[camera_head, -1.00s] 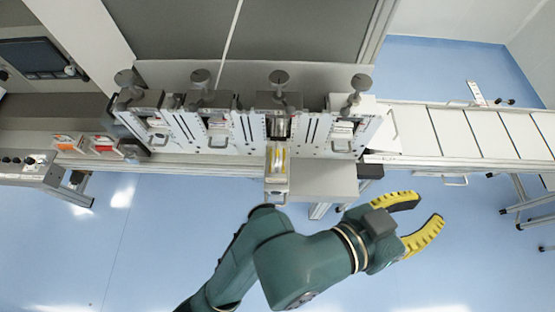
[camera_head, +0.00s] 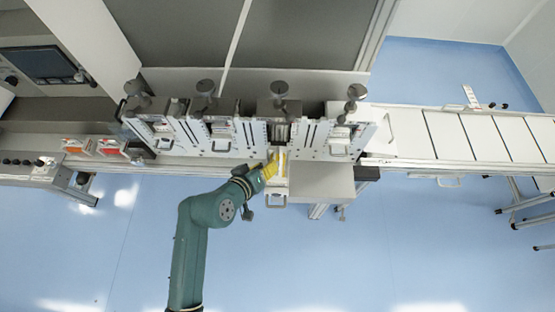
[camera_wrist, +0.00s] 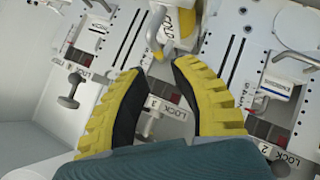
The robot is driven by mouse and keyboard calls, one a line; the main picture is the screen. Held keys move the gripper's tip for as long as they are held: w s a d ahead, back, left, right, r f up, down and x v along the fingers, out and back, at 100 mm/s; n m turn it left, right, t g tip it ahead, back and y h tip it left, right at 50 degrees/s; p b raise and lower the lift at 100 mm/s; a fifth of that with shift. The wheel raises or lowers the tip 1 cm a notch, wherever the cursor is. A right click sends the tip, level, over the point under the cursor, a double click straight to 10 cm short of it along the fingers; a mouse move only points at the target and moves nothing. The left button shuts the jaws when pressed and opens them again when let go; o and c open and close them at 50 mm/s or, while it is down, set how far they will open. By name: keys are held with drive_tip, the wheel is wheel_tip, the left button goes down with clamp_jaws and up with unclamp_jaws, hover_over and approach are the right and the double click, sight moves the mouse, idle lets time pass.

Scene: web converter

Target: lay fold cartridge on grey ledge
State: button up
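The fold cartridge (camera_head: 280,185), a white and yellow unit with a front handle, sticks out of the third station of the machine in the head view. In the wrist view its yellow-and-white body (camera_wrist: 181,22) and looped handle (camera_wrist: 154,28) show at top centre, partly cut off by the frame. The grey ledge (camera_head: 322,182) is the bare plate just right of the cartridge. My gripper (camera_wrist: 160,68) has its yellow fingers apart, tips close to the handle and nothing clearly held between them. In the head view my gripper (camera_head: 270,168) overlaps the cartridge's left side.
Several stations with dark knobs (camera_head: 279,88) and lower handles line the machine. In the wrist view, lock labels and a grey knob (camera_wrist: 68,98) show at left. A white panelled conveyor (camera_head: 460,135) runs right. Orange-fronted boxes (camera_head: 75,146) sit left. The blue floor is open.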

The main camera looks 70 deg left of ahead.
sight(277, 159)
drive_tip(key=shift+o, duration=0.2)
drive_tip(key=p+x, duration=0.1)
drive_tip(key=x, duration=0.6)
drive_tip(key=shift+w+f, duration=0.1)
drive_tip(key=shift+w, duration=0.2)
clamp_jaws()
